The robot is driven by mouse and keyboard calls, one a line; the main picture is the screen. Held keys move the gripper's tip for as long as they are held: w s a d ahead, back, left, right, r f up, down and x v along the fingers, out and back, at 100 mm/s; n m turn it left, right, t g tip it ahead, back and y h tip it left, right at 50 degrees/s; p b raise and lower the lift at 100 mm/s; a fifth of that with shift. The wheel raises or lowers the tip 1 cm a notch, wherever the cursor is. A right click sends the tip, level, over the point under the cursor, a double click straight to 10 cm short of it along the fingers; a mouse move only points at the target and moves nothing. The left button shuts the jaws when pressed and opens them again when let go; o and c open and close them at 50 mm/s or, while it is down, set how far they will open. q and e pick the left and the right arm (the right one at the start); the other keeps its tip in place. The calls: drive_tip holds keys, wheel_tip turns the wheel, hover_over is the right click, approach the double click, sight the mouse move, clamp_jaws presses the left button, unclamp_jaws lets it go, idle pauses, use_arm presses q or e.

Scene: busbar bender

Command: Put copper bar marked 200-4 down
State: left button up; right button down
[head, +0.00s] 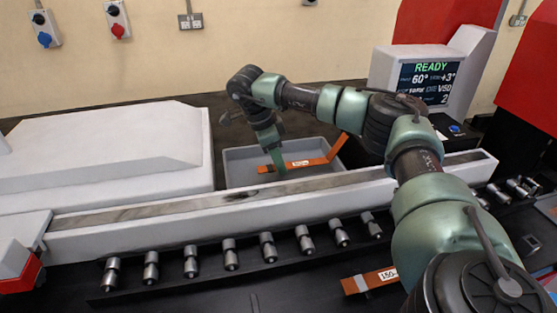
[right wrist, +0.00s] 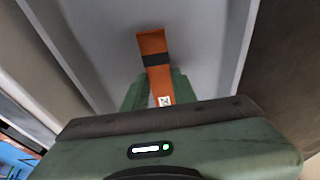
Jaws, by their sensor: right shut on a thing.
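The copper bar (head: 315,161) is orange, with a white label too small to read and one end bent upward. It is at the grey bin (head: 232,180) behind the long machine rail. My right gripper (head: 277,160) points down and is shut on the bar, near its left end. In the right wrist view the bar (right wrist: 152,48) sits between the green fingers (right wrist: 156,88), with a dark band across it and part of its label showing. The grey bin floor (right wrist: 105,40) lies beyond it. I cannot tell whether the bar touches the floor. My left gripper is not in view.
Another copper bar (head: 370,281), with a label starting "150", lies on the dark surface at the front. A row of metal cylinders (head: 231,254) stands along the rail (head: 130,231). A white housing (head: 100,150) is left of the bin. A screen (head: 428,82) reads READY.

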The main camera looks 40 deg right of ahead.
drive_tip(key=shift+a+f, duration=0.1)
drive_tip(key=shift+f, duration=0.4)
drive_tip(key=c, duration=1.1)
unclamp_jaws()
drive_tip(key=v, duration=1.3)
drive_tip(key=shift+s+r, duration=0.1)
drive_tip(key=shift+r, duration=0.1)
drive_tip(key=shift+d, duration=0.25)
